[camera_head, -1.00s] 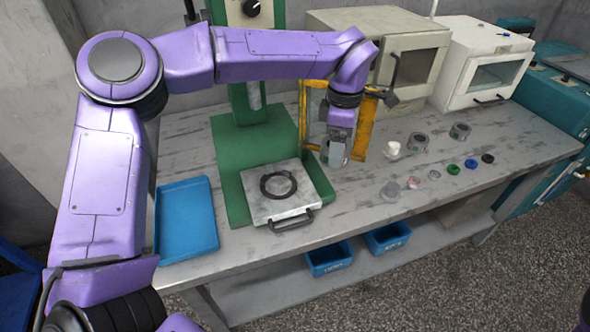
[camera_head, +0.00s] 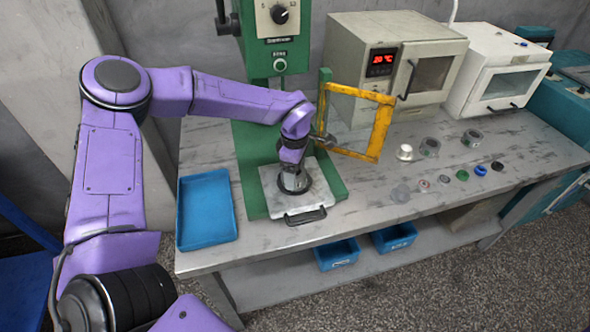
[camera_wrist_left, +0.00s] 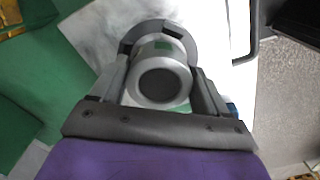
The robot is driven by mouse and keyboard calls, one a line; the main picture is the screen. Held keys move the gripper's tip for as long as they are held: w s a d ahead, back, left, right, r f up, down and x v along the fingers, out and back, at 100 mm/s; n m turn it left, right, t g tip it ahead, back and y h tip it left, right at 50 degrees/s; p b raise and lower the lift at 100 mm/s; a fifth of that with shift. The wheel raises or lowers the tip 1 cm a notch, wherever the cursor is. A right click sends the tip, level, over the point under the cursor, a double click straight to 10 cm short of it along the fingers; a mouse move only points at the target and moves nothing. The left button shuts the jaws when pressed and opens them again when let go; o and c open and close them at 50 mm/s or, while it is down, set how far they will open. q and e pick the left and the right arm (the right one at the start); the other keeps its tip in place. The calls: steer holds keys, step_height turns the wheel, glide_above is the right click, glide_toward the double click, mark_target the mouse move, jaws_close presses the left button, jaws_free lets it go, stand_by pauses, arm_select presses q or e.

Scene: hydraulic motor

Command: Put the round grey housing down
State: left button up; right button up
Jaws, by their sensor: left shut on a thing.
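The round grey housing (camera_wrist_left: 160,75) is between the two fingers of my left gripper (camera_wrist_left: 160,95), which is shut on it. In the head view my left gripper (camera_head: 294,182) points down over the white plate (camera_head: 312,204) of the green press, and the arm hides most of the housing. My right gripper is out of view.
A yellow-framed guard (camera_head: 381,128) stands open right of the green press (camera_head: 252,150). A blue tray (camera_head: 206,208) lies to the left. Several small parts, including a white one (camera_head: 405,152), stand on the bench to the right. Two ovens stand behind.

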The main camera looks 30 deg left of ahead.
arm_select(q)
steer(key=shift+w+d+f, duration=0.1)
steer(key=shift+w+f, duration=0.05)
steer(key=shift+w, duration=0.05)
steer(key=o, duration=1.3)
steer(key=shift+s, duration=0.15)
step_height(320, 180, up, 12)
steer(key=shift+r+b, duration=0.1)
steer(key=shift+b, duration=0.4)
